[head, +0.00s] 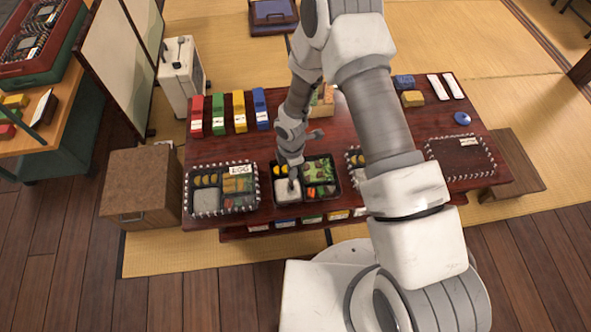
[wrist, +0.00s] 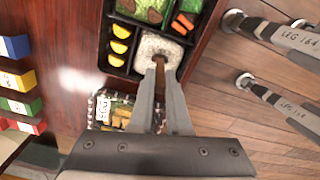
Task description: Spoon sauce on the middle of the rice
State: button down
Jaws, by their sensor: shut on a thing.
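A black lunch box (head: 334,171) stands near the table's front edge. White rice (head: 285,194) fills its front left compartment; the rice also shows in the wrist view (wrist: 150,44). My gripper (head: 293,177) is over the rice, pointing down. In the wrist view my gripper (wrist: 160,72) is shut on a thin brown thing, seemingly the spoon (wrist: 160,82). Its far end meets the rice in the picture; I cannot tell if it touches.
Yellow pieces (wrist: 119,47) and greens fill the other compartments. A box with an EGG label (head: 224,204) stands to the left, with a beaded edge. Coloured packs (head: 239,111) line the table's back left. An empty beaded outline (head: 460,174) lies at the right.

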jog(key=shift+s+a, duration=0.1)
jog(key=shift+a, duration=0.15)
jog(key=shift+s+a, duration=0.2)
jog(key=shift+a, duration=0.7)
jog(key=shift+a, duration=0.1)
jog(key=shift+s+a+b, duration=0.25)
jog(key=shift+a+b, duration=0.25)
jog(key=shift+a, duration=0.35)
jog(key=shift+w+a, duration=0.1)
jog(key=shift+w, duration=0.35)
dwell(0.4)
jog(key=shift+w+d, duration=0.25)
jog(key=shift+d, duration=0.8)
jog(key=shift+d, duration=0.15)
